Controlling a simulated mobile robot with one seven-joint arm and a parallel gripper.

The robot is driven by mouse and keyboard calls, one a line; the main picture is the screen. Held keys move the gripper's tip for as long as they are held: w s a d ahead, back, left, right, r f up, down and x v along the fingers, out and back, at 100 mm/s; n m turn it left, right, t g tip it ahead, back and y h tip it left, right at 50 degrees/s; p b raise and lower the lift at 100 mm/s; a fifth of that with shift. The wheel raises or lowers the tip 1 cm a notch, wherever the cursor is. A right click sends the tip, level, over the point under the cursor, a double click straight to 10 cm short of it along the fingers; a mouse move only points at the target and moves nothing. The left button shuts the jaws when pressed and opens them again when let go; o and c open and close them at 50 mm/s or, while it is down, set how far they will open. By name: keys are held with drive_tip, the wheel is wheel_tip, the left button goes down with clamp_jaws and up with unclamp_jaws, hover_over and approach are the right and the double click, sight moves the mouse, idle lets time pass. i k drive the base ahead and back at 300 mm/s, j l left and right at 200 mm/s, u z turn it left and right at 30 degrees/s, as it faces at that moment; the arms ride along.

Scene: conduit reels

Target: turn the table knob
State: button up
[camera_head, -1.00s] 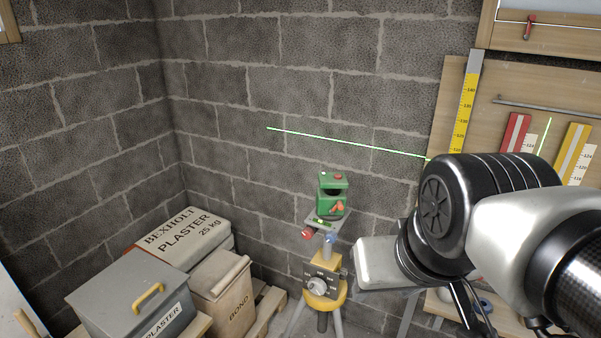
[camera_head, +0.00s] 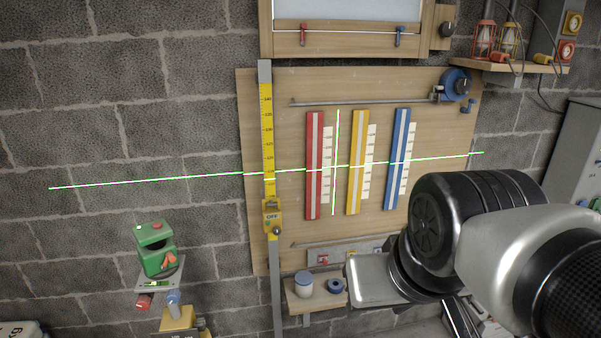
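A green laser level (camera_head: 155,250) sits on a small tilted grey plate (camera_head: 160,277) on a tripod at the lower left. Under the plate are a red knob (camera_head: 143,301) and a light-blue knob (camera_head: 173,297). A yellow tripod head (camera_head: 178,319) shows below them, cut off by the bottom edge. Which of these is the table knob, I cannot tell. My arm fills the lower right, ending in a pale grey block (camera_head: 372,281), well right of the knobs. I make out no fingers there.
A wooden board (camera_head: 450,120) carries a yellow measuring staff (camera_head: 267,130) and red, yellow and blue strips. A small shelf (camera_head: 300,303) with a jar stands below. Green laser lines cross wall and board. A grey cabinet (camera_head: 578,150) stands at the far right.

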sight(173, 295)
drive_tip(key=j+u, duration=0.15)
drive_tip(key=u, duration=1.05)
drive_tip(key=l, duration=0.15)
drive_tip(key=i+l+u, duration=0.2)
drive_tip(key=k+l, duration=0.05)
drive_tip(key=k, duration=0.05)
